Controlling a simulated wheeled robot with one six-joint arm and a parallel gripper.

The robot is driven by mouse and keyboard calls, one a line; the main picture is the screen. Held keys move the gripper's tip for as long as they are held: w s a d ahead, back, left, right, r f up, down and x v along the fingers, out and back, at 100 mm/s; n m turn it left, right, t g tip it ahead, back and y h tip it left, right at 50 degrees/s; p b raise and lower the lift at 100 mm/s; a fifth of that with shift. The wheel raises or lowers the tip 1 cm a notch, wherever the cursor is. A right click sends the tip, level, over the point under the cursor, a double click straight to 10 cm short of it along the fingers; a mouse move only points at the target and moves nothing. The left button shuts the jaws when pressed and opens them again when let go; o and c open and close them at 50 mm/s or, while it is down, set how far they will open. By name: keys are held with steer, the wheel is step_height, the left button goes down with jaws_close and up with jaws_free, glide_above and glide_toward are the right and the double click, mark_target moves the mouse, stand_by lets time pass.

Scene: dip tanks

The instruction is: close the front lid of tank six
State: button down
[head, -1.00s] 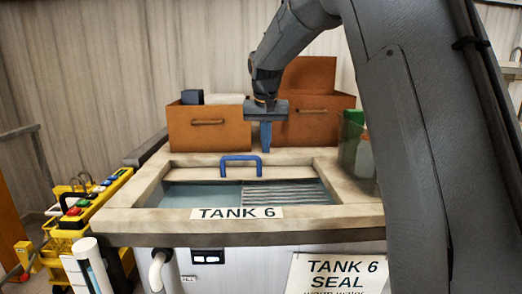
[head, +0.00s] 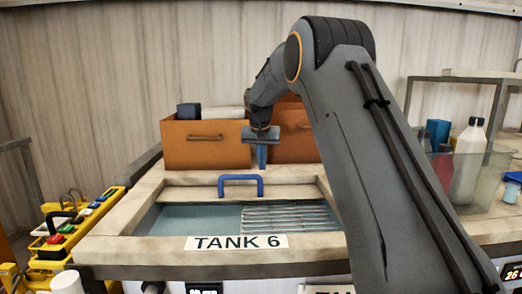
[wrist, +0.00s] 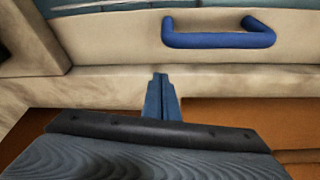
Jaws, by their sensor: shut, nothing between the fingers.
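Tank 6 (head: 120,249) is a beige-rimmed tank with a "TANK 6" label on its front edge. Its opening shows blue-grey liquid at left and a ribbed metal surface at right. A blue bar handle (head: 240,179) stands on a beige strip at the back of the opening, which looks like the lid's edge; how far the lid reaches is unclear. The handle also shows in the wrist view (wrist: 219,38). My gripper (head: 262,164) is shut and empty, fingers pointing down, just behind and right of the handle, apart from it. Its fingers also show in the wrist view (wrist: 161,95).
Brown boxes with handles (head: 190,153) stand behind the tank, close to my gripper. At right are a clear bin (head: 478,190) and a white bottle (head: 468,150). A yellow rack with coloured buttons (head: 70,235) stands at left. Space above the tank opening is clear.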

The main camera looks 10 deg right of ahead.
steer(key=shift+x, duration=0.85)
steer(key=shift+s+a+p, duration=0.3)
steer(key=shift+s+p, duration=0.05)
steer(key=shift+s, duration=0.3)
steer(key=shift+s+a+p, duration=0.25)
steer(key=shift+s+p, duration=0.15)
steer(key=shift+s, duration=0.2)
steer(key=shift+s+a+p, duration=0.3)
steer(key=shift+s+p, duration=0.05)
steer(key=shift+s, duration=0.3)
